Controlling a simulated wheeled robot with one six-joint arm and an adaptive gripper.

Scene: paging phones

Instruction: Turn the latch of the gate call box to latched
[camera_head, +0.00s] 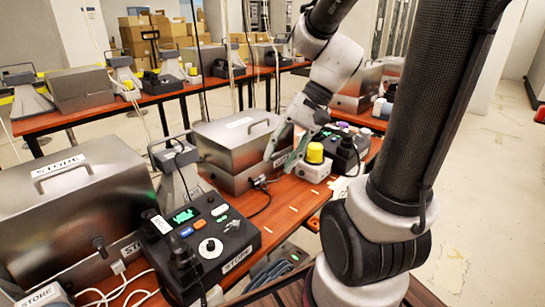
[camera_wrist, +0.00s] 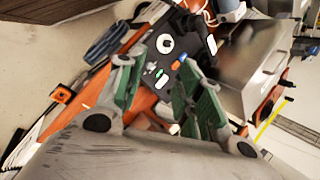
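A steel box (camera_head: 238,150) with a lid handle and a white label stands in the middle of the near table. The label is too small to read, so I cannot confirm it is the gate call box. A dark fitting (camera_head: 260,182) on its front, beside a cable, may be its latch; its position is unclear. My gripper (camera_head: 288,153) hangs at this box's right front, close to a yellow-topped white unit (camera_head: 314,161). Its green-padded fingers are apart with nothing between them, as the wrist view shows (camera_wrist: 158,75). Contact with the box cannot be told.
A box marked STORE (camera_head: 75,205) and a black STORE console (camera_head: 205,240) with a white knob stand at left. The console also shows in the wrist view (camera_wrist: 172,50). White cables (camera_head: 120,290) lie at the front. Another table (camera_head: 100,112) stands behind.

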